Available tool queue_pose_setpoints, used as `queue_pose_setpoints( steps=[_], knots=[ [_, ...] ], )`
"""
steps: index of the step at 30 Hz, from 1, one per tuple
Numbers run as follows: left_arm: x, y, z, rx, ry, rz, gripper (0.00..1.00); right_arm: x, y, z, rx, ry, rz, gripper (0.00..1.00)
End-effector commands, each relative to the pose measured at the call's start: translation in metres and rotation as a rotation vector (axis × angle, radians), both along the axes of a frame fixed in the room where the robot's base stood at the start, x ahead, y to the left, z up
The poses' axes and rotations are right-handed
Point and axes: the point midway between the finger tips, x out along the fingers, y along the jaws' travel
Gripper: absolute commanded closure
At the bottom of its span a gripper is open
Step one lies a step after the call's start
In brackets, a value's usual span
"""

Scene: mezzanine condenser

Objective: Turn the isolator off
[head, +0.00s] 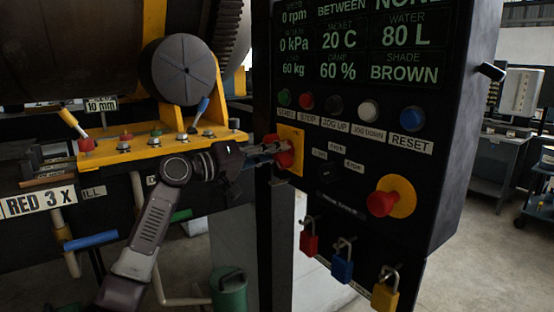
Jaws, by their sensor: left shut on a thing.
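The isolator is a red rotary handle (287,153) on a yellow square plate (297,140), at the left edge of the black control panel. My left gripper (277,151) reaches it from the left and is shut on the red handle. Its fingers hide part of the handle, so I cannot read its exact angle. The panel's screen (360,42) is lit and shows 0 rpm, 0 kPa, 20 C and 80 L. My right gripper is not in view.
A red mushroom button (390,197) on a yellow disc sits lower right of the isolator. Several push buttons, including blue RESET (412,117), line up above. Red (310,237), blue (342,262) and yellow (385,289) padlocks hang below. A yellow bracket (170,146) stands left.

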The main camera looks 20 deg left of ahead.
Motion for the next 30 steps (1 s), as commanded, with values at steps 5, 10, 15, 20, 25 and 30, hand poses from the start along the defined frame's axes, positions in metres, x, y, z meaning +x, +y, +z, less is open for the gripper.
queue_pose_setpoints(
  steps=[5, 10, 15, 20, 25, 30],
  knots=[
    [0.0002, 0.0002, -0.0023, 0.066, -0.048, 0.000, 1.00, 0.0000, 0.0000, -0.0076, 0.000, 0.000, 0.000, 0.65],
    [0.0002, 0.0001, -0.0021, 0.100, -0.072, -0.001, 1.00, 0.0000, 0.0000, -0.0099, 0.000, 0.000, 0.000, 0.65],
    [0.0002, 0.0001, -0.0017, 0.114, -0.083, -0.001, 1.00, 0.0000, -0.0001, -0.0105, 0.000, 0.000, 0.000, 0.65],
    [0.0003, 0.0002, -0.0015, 0.116, -0.085, -0.001, 1.00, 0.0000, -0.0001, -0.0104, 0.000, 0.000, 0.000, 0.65],
    [0.0002, 0.0002, -0.0015, 0.116, -0.085, -0.001, 1.00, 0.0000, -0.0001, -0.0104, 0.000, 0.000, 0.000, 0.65],
    [0.0002, 0.0002, -0.0012, 0.114, -0.085, 0.000, 0.67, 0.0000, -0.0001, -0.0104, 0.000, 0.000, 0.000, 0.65]
  ],
)
